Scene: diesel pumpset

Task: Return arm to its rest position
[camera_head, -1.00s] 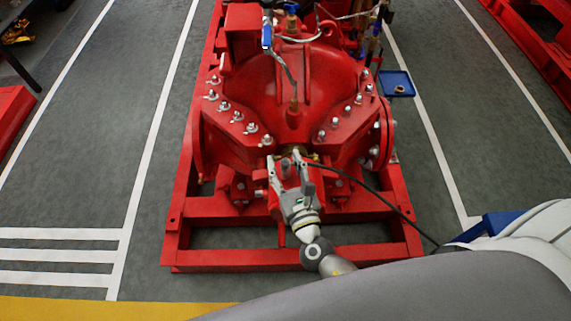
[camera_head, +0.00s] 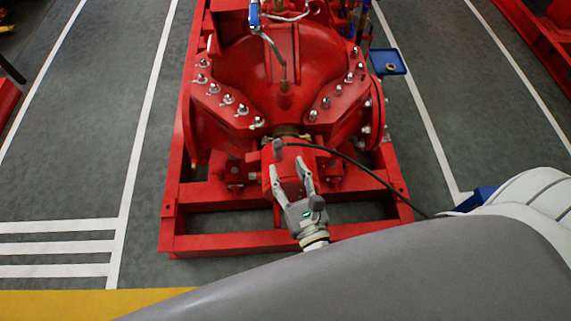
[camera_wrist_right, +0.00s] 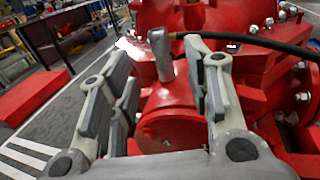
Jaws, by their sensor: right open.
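My right gripper (camera_head: 290,178) is open and empty in the head view, over the front part of the red pumpset (camera_head: 285,65). Its two fingers point up the picture toward the pump's front end. In the right wrist view the open fingers (camera_wrist_right: 160,85) stand on either side of a grey probe-like piece (camera_wrist_right: 161,55), which sits on the red cylindrical housing (camera_wrist_right: 168,112) between and beyond them. A black cable (camera_head: 350,160) runs from that piece toward the right. My left gripper is not in view.
The red base frame (camera_head: 220,243) surrounds the pump's foot. A blue tray (camera_head: 388,62) with a small ring-like part lies on the floor at right. A dark table (camera_wrist_right: 65,35) stands at left in the wrist view.

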